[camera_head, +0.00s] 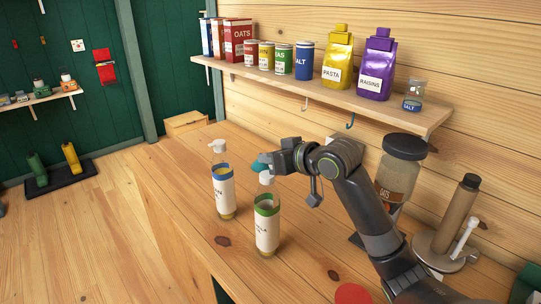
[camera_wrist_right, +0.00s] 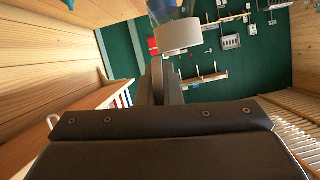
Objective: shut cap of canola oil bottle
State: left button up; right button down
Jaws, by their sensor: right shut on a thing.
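A bottle with a green-edged label (camera_head: 267,229) stands upright on the wooden counter. Its white cap (camera_head: 266,178) is right under my right gripper (camera_head: 266,161). A second upright bottle, with a blue-edged label (camera_head: 223,192) and a white cap (camera_head: 217,146), stands to its left, farther back. The label words are too small to tell which is canola oil. My right gripper's fingers look close together at the green-edged bottle's cap; the exact contact is hidden. In the right wrist view, a white cap (camera_wrist_right: 180,38) shows beyond the fingers (camera_wrist_right: 166,82). My left gripper is out of view.
A wall shelf (camera_head: 410,111) with food boxes, cans and bags runs above the counter. A jar of oats (camera_head: 399,173) and a paper-towel holder (camera_head: 455,222) stand right of my arm. A small teal thing (camera_head: 258,166) shows behind the gripper. The counter's left front is clear.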

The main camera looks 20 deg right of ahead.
dwell(0.4)
jog(key=c, duration=1.6)
grip_release()
jog(key=shift+o, duration=0.2)
jog(key=b+v, duration=0.2)
jog(key=v, duration=1.5)
jog(key=shift+b, duration=0.3)
jog(key=shift+s+r, duration=0.15)
